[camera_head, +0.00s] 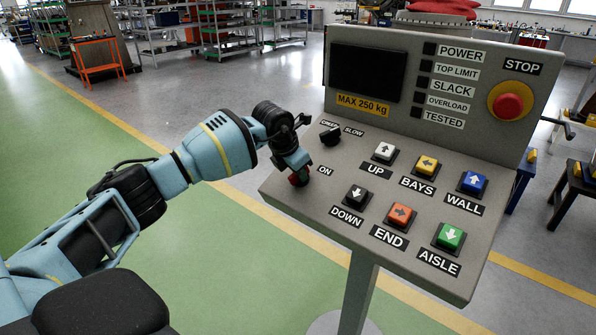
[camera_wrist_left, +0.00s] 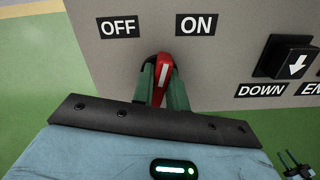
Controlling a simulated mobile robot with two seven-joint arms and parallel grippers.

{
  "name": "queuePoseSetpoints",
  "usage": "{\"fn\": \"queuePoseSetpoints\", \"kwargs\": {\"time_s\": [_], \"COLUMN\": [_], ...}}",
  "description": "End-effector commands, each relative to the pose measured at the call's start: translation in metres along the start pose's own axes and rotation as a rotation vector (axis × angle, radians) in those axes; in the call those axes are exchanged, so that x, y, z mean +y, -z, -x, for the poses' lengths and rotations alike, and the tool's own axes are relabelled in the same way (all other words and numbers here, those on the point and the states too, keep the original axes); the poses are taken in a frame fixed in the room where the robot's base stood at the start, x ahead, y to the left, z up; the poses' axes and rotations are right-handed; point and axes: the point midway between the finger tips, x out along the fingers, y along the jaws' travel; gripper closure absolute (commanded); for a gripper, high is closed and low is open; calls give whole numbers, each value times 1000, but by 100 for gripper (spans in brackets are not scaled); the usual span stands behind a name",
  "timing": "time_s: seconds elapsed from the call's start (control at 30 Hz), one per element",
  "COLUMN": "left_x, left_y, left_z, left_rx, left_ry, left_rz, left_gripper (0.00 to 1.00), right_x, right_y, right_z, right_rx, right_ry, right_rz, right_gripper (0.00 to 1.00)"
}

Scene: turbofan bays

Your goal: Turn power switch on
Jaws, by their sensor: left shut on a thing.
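The power switch is a red rotary knob with a white mark, low on the left of the grey control panel (camera_head: 330,205). In the left wrist view the knob (camera_wrist_left: 165,68) stands between the OFF label (camera_wrist_left: 118,27) and the ON label (camera_wrist_left: 196,24). Its white mark points up the panel, leaning slightly towards ON. My left gripper (camera_wrist_left: 162,88) is shut on the knob, one green finger on each side. In the head view the gripper (camera_head: 297,170) hides the OFF label and most of the knob.
Several push buttons, such as DOWN (camera_head: 356,194) and UP (camera_head: 385,152), lie to the right. A dark SLOW selector (camera_head: 330,135) is just above. The red STOP button (camera_head: 508,106) is far right. The POWER lamp (camera_head: 429,48) looks dark. Open floor lies left.

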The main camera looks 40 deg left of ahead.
Motion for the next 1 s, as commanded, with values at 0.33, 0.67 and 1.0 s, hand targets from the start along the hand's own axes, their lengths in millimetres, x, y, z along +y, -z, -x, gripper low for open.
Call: {"fn": "queuePoseSetpoints", "kwargs": {"time_s": [0.33,0.67,1.0], "left_x": [0,0,-1], "left_y": [0,0,0], "left_z": [0,0,0], "left_rx": [0,0,0], "left_ry": [10,14,15], "left_rz": [-249,-356,-373], "left_gripper": [100,100,100], "right_x": [0,0,0], "right_y": [1,2,0], "right_z": [0,1,2], "right_rx": [3,5,0], "right_ry": [0,0,0], "right_rz": [1,0,0], "right_gripper": [64,64,64]}}
